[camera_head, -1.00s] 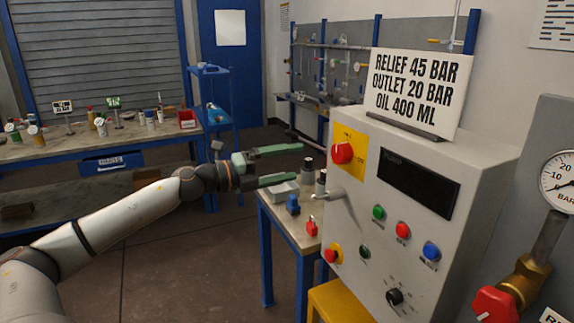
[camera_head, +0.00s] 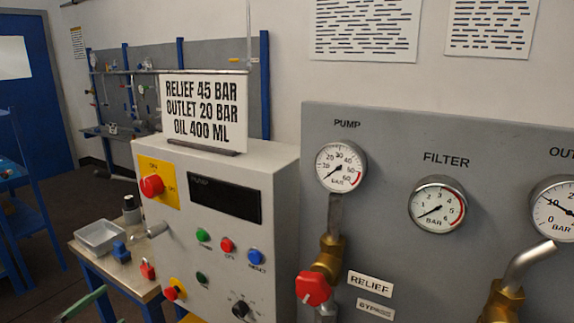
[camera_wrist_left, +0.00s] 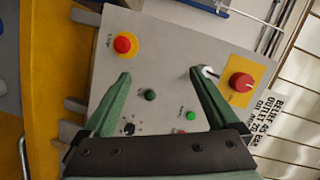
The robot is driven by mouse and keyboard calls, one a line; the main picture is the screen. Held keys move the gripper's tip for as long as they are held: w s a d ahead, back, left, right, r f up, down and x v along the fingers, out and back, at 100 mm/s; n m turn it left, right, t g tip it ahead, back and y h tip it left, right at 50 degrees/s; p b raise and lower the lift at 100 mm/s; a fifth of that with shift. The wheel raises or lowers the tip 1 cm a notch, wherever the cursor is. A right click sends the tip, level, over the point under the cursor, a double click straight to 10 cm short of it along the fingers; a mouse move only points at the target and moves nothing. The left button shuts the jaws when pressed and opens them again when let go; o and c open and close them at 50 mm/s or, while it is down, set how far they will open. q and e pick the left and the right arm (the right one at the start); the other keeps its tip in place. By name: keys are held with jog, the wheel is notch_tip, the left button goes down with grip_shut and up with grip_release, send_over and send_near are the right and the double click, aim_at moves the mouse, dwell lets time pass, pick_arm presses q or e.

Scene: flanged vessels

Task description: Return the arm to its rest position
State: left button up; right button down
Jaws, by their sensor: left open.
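My left gripper (camera_head: 90,304) shows only as green finger parts at the bottom left edge of the head view, left of and below the control box. In the left wrist view its two green fingers (camera_wrist_left: 158,78) stand apart with nothing between them. They point toward the front of the grey control box (camera_head: 222,220), with its red and green buttons beyond the fingertips. Most of the left arm is outside the head view. My right gripper is in neither view.
A small bench (camera_head: 100,262) holds a grey tray (camera_head: 101,237), a blue block and a red padlock-like item beside the box. A grey gauge panel (camera_head: 400,180) with red-handled valve (camera_head: 313,288) stands at right. Open floor shows at left.

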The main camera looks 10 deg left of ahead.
pick_arm(q)
jog(key=s+d+f+n+g+y, duration=0.1)
jog(key=s+d+f+n, duration=0.2)
jog(key=f, duration=0.3)
jog(key=s+d+f+n+g+y, duration=0.1)
jog(key=s+d+f+n, duration=0.15)
jog(key=f, duration=0.35)
jog(key=s+d+f+n+g, duration=0.1)
jog(key=s+d+f+n, duration=0.1)
jog(key=s+d+f, duration=0.2)
jog(key=s+d+f+n+g+h, duration=0.1)
jog(key=s+d+f+n+g, duration=0.1)
jog(key=d, duration=0.8)
jog(key=s+d+f+n+g+h, duration=0.1)
jog(key=s+d+f+n+g, duration=0.1)
jog(key=s+d+f+n, duration=0.2)
jog(key=s+d+f, duration=0.2)
jog(key=s+d, duration=0.1)
jog(key=shift+s+f+p, duration=0.25)
jog(key=shift+s+p, duration=0.1)
jog(key=shift+s, duration=0.05)
